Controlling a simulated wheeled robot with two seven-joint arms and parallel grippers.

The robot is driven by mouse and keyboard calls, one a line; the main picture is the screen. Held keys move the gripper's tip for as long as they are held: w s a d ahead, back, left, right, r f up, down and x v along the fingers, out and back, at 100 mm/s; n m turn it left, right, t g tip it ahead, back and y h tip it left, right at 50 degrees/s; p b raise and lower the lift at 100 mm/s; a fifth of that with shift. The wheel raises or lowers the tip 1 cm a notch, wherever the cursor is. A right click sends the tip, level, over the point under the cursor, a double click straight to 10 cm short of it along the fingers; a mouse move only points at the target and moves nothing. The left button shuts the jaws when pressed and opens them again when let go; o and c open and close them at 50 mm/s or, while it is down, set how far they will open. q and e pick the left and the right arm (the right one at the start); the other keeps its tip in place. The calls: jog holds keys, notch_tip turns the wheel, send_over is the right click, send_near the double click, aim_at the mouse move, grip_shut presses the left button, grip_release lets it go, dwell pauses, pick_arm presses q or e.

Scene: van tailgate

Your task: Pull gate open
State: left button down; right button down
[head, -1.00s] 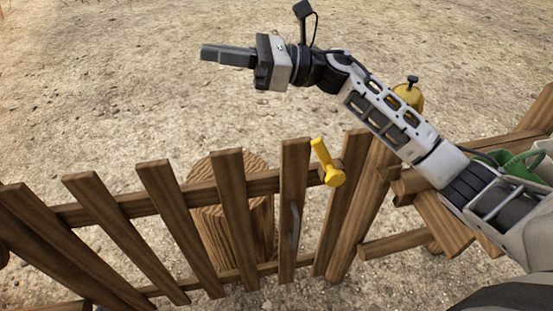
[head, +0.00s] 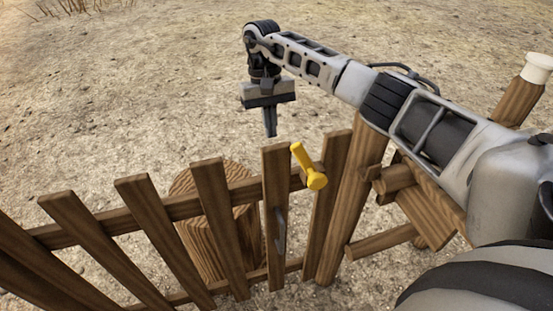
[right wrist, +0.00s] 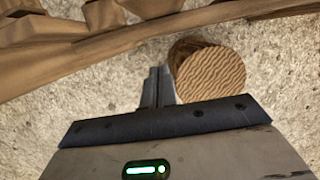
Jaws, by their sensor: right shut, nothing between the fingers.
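The wooden picket gate (head: 210,205) stands across the lower part of the head view. A yellow latch handle (head: 309,168) sits near its right end, by the post (head: 350,205). A grey pull handle (head: 281,232) is on the picket below and left of the latch. My right gripper (head: 271,133) points down just beyond the gate's top, above and left of the latch in the picture. It is shut and empty, touching nothing that I can see. Its shut fingers (right wrist: 158,85) also show in the right wrist view. My left gripper is not in view.
A round wooden stump (head: 185,190) stands behind the gate; its top (right wrist: 212,74) shows in the right wrist view beside the fingers. Stacked log rails (head: 405,200) and a white-capped post (head: 520,95) are at the right. Bare gravel beyond the gate is free.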

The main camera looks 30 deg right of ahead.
aim_at(277, 163)
jog(key=s+f+p, duration=0.1)
jog(key=f, duration=0.1)
jog(key=s+a+f+p, duration=0.1)
jog(key=s+f, duration=0.1)
jog(key=s+f+p, duration=0.1)
jog(key=s+f, duration=0.1)
jog(key=shift+s+a+f+p, duration=0.15)
jog(key=shift+s+a+p, duration=0.05)
jog(key=shift+a+p, duration=0.1)
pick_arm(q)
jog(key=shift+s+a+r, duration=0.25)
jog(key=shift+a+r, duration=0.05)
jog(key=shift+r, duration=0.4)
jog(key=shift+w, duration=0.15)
